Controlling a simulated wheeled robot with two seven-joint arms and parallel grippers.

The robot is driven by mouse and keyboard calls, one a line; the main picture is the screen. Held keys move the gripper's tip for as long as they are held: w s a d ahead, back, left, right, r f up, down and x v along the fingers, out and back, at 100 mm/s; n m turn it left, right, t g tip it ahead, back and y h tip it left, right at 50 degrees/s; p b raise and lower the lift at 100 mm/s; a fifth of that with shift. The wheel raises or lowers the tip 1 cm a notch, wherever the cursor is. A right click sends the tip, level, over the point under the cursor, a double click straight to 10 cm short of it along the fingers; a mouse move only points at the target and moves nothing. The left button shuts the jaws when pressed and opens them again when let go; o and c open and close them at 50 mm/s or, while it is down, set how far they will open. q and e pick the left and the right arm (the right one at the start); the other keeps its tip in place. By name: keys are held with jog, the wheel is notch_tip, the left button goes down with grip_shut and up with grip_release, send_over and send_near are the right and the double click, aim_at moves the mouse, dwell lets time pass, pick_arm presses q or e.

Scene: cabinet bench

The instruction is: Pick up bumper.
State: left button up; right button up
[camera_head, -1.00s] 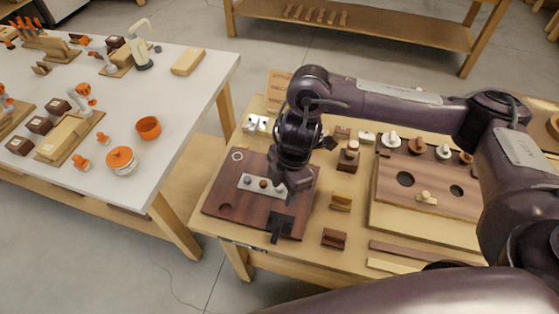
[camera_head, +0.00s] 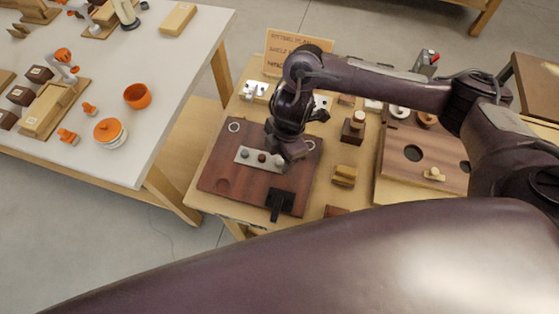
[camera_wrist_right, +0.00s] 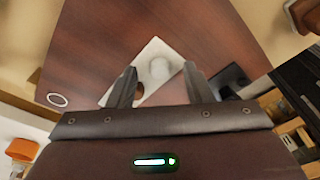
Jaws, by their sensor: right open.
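A dark wooden board (camera_head: 225,185) lies on the bench and carries a pale rectangular plate. Small round knobs stand on the plate (camera_head: 242,153): a grey one (camera_head: 245,154), a brown one (camera_head: 262,158) and a whitish one (camera_head: 278,160). I cannot tell for sure which is the bumper. My right gripper (camera_head: 286,157) is low over the plate's right end. In the right wrist view its fingers (camera_wrist_right: 160,72) are spread, with the whitish knob (camera_wrist_right: 158,68) between and beyond them. The left finger partly hides the plate. My left gripper is out of view.
A black bracket (camera_head: 280,202) sits at the board's front right. A knob on a wooden block (camera_head: 353,128), a yellowish block (camera_head: 344,176) and a holed panel (camera_head: 395,165) stand to the right. A white table (camera_head: 185,70) with orange items is at left.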

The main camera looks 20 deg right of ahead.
jog(key=shift+a+f, duration=0.1)
jog(key=shift+f, duration=0.15)
jog(key=shift+c, duration=0.8)
jog(key=c, duration=0.7)
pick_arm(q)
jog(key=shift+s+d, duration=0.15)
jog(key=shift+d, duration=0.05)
pick_arm(e)
jog(key=shift+r, duration=0.2)
